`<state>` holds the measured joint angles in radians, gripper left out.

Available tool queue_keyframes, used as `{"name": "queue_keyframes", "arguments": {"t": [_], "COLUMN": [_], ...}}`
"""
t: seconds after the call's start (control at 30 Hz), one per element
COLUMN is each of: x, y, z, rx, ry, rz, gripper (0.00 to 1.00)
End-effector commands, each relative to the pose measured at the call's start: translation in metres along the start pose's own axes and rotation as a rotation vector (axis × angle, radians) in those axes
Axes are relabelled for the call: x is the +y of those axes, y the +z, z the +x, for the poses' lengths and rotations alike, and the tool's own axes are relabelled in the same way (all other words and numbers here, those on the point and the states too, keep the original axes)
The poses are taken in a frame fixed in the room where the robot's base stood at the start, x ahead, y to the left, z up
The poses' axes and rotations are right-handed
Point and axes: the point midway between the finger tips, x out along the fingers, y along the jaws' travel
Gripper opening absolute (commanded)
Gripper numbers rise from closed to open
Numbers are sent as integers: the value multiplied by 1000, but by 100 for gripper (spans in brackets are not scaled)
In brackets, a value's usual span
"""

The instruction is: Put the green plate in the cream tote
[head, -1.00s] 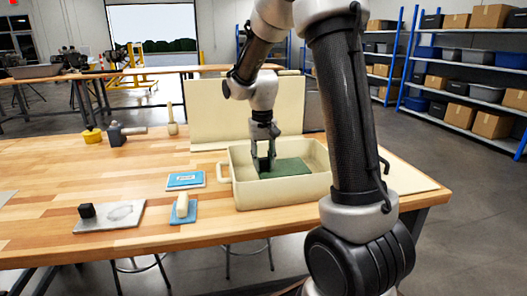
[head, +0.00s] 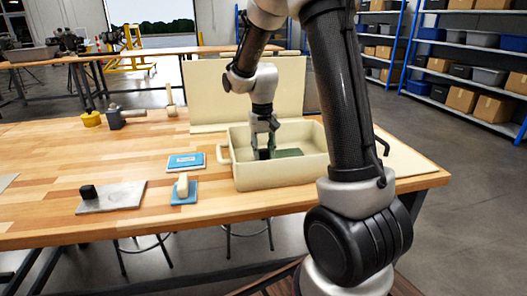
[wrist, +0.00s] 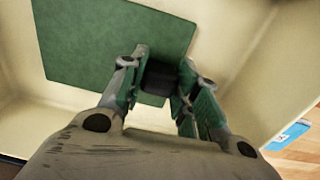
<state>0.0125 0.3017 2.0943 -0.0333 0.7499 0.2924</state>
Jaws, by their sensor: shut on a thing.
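The green plate (head: 289,153) is inside the cream tote (head: 285,174), low between its walls; the front wall hides part of it. My gripper (head: 264,152) reaches down into the tote at the plate's left part. In the wrist view, the plate (wrist: 112,45) looks flat, with a black block (wrist: 158,77) at its edge. My gripper's fingers (wrist: 163,85) are shut on this block, one on each side. The tote's pale inside (wrist: 245,75) surrounds the plate. I cannot tell whether the plate touches the tote's floor.
A cream panel (head: 230,90) stands behind the tote.

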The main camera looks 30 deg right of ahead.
Motion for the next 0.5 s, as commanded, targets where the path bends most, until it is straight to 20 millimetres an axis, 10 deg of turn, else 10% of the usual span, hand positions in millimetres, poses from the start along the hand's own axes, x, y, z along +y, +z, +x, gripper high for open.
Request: {"name": "queue_keyframes", "arguments": {"t": [0.23,0.27,0.3,0.5], "x": [0,0,0,0], "y": [0,0,0,0], "z": [4,4,4,4], "rx": [0,0,0,0], "ry": [0,0,0,0], "rz": [0,0,0,0], "gripper": [0,36,44,56]}}
